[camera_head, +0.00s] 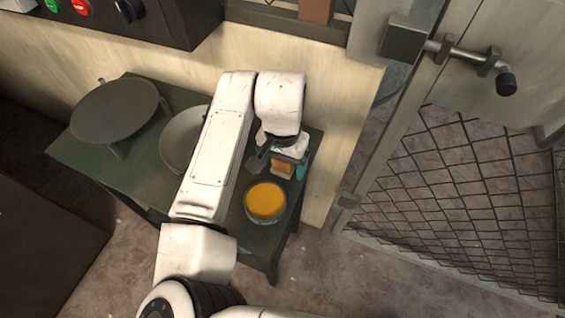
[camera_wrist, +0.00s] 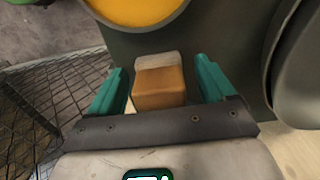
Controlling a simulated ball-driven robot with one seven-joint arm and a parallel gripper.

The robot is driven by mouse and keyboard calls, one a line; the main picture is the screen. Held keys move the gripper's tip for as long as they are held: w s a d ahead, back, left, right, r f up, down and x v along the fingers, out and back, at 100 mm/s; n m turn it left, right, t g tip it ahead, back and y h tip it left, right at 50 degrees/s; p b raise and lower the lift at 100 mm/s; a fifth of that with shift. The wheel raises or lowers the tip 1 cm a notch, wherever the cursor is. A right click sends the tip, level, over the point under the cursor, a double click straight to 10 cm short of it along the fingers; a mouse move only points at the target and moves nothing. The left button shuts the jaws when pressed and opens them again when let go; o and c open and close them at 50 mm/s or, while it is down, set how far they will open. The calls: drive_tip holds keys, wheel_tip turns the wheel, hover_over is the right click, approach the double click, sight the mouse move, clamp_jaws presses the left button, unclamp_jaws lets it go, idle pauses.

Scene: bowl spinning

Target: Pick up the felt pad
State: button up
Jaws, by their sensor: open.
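The block that I take to be the felt pad (camera_wrist: 159,88) is orange-tan with a pale grey band at one end. It stands on the dark green table (camera_head: 105,168) near its right end, and shows below my gripper in the head view (camera_head: 284,171). My gripper (camera_wrist: 161,68) is open, with one teal finger on each side of the block. A gap shows between the block and each finger in the wrist view. In the head view my gripper (camera_head: 285,162) is over the block, and my wrist hides part of it.
A round dish with a yellow-orange filling (camera_head: 265,201) stands close in front of the block. A grey bowl (camera_head: 177,140) is partly hidden behind my arm. A dark round disc on a stand (camera_head: 114,110) is at the table's left. A mesh gate (camera_head: 455,190) stands to the right.

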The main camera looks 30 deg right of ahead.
drive_tip(key=c, duration=1.1)
drive_tip(key=shift+r, duration=0.1)
drive_tip(key=shift+r, duration=0.5)
wheel_tip(320, 180, up, 2)
drive_tip(key=shift+s+r, duration=0.15)
drive_tip(key=shift+r, duration=0.05)
drive_tip(key=s+r, duration=0.3)
drive_tip(key=s, duration=0.1)
drive_tip(key=s+d+r, duration=0.1)
drive_tip(key=s+r, duration=0.2)
drive_tip(key=s, duration=0.2)
drive_tip(key=s+r, duration=0.3)
drive_tip(key=s, duration=0.1)
drive_tip(key=shift+s+d+r, duration=0.2)
drive_tip(key=shift+s+r, duration=0.05)
drive_tip(key=shift+s, duration=0.1)
